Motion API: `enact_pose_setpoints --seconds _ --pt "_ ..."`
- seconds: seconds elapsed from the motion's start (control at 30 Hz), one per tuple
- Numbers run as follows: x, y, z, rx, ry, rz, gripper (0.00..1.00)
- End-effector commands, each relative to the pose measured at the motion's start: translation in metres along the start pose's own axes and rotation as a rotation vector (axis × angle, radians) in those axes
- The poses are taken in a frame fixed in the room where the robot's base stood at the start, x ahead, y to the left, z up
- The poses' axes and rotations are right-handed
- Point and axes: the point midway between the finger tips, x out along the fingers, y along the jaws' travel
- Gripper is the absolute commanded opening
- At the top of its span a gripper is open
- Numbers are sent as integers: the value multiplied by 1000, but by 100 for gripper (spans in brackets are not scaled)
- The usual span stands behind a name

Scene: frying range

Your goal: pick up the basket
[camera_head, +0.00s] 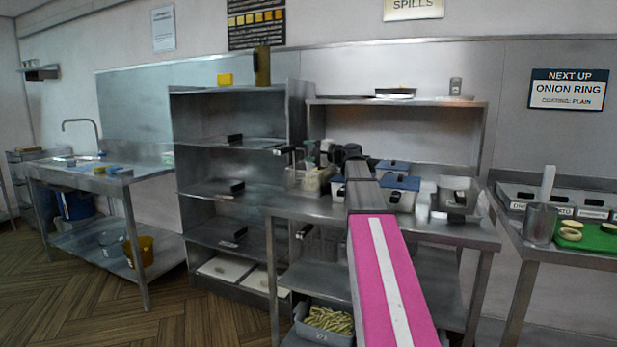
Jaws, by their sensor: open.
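What looks like the basket (305,181) is a small wire-sided container with pale contents. It stands at the left part of the steel table (462,229). A dark piece shows at its upper left, perhaps its handle, but it is too small to be sure. My arm, pink with a white stripe, reaches forward over the table. My gripper (344,153) is dark and sits at the arm's far end, just right of the basket in the picture. Its jaws are open, and no object shows between them. The fingertips are small and partly hidden, and I cannot tell whether they touch the basket.
Blue-lidded containers (399,184) and a grey bin (457,196) stand right of my gripper. A steel shelf unit (230,140) is at the left. A tub of fries (328,319) sits below the table. A green board with onion rings (597,239) lies far right. The left floor is clear.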

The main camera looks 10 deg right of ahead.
Motion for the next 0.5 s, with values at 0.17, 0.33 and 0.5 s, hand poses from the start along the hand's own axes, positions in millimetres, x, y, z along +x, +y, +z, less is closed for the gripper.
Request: enact_pose_setpoints --seconds 0.17,0.33,0.5 --pt "27 0 -1 -1 -1 1 55" --pt "36 0 -1 -1 -1 2 55" --pt "56 -2 -4 -1 -1 1 55"
